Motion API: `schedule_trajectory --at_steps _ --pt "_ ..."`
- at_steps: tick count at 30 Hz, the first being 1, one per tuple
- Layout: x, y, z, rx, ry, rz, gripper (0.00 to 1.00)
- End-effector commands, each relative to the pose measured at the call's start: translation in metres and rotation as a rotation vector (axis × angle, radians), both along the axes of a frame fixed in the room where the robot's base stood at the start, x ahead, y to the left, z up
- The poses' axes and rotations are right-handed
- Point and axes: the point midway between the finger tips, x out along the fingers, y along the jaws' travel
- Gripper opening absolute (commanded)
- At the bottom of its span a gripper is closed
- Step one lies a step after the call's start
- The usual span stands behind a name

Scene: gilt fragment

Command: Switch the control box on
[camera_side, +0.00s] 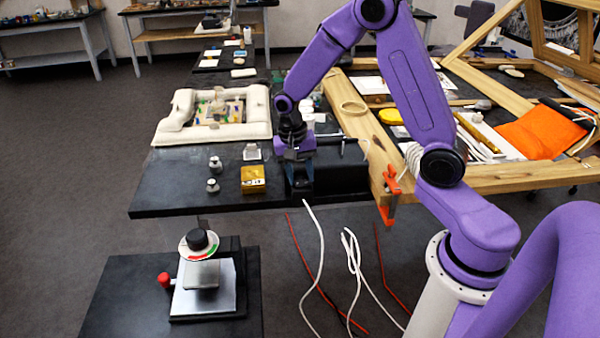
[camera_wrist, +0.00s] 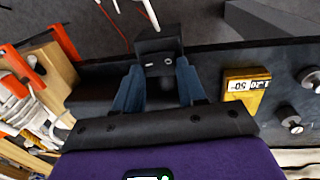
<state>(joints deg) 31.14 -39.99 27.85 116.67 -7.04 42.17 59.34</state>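The likely control box is a long black box (camera_side: 342,178) on the dark table's front right part. It also shows in the wrist view (camera_wrist: 92,92), left of my fingers. My gripper (camera_side: 299,183) points down at the left end of this box, near the table's front edge. In the wrist view my gripper (camera_wrist: 160,62) shows blue-grey sides and a dark block with two small pale marks between their ends. I cannot tell whether the dark parts touch, or whether the tips touch the box. No switch can be made out; my gripper covers the box's left end.
A yellow box with a display (camera_side: 253,180) and metal weights (camera_side: 214,174) stand left of my gripper. An orange clamp (camera_side: 389,193) holds the wooden frame at right. A lower stand (camera_side: 208,290) carries a dial and red knob. Cables hang in front.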

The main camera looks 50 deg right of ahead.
Motion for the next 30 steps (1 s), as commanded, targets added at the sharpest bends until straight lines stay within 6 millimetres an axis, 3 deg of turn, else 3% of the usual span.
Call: schedule_trajectory --at_steps 19,20,22,30 --pt "-0.0017 -0.0019 0.0008 0.07 -0.071 0.0 0.1" --pt "-0.0018 -0.0019 0.0008 0.07 -0.071 0.0 0.44" --pt "-0.0018 -0.0019 0.0008 0.07 -0.071 0.0 0.66" --pt "-0.0019 -0.002 0.0008 0.07 -0.07 0.0 0.66"
